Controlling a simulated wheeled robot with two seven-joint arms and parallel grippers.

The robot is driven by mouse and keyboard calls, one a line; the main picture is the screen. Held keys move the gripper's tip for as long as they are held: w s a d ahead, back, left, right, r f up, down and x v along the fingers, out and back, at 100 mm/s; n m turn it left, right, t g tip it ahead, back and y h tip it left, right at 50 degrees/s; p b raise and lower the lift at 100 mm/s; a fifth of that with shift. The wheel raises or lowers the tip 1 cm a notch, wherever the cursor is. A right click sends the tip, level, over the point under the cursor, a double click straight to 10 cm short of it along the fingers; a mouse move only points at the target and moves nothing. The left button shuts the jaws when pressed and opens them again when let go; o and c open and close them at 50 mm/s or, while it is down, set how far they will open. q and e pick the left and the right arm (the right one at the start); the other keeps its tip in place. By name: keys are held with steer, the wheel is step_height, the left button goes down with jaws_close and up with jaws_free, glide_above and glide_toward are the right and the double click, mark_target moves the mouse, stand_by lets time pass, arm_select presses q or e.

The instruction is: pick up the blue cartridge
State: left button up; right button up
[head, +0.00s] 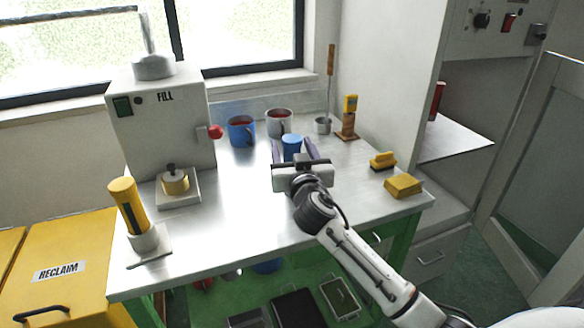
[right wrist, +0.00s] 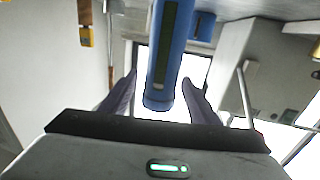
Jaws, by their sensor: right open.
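The blue cartridge (head: 291,145) stands on the metal table in the head view, just beyond my right gripper (head: 292,152). Its lower part is hidden by the gripper. In the right wrist view the cartridge (right wrist: 165,55) is a long blue cylinder with a dark strip along its side. It lies between the two fingers of my right gripper (right wrist: 160,95), with gaps visible on both sides. The right gripper is open. My left gripper is not in view.
A blue mug (head: 241,131) and a grey mug (head: 279,122) stand behind. A yellow cartridge (head: 128,203) stands at the left, near the FILL machine (head: 158,115). The table's front middle (head: 235,225) is clear.

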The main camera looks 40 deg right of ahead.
jaws_close()
steer(key=shift+r, duration=0.1)
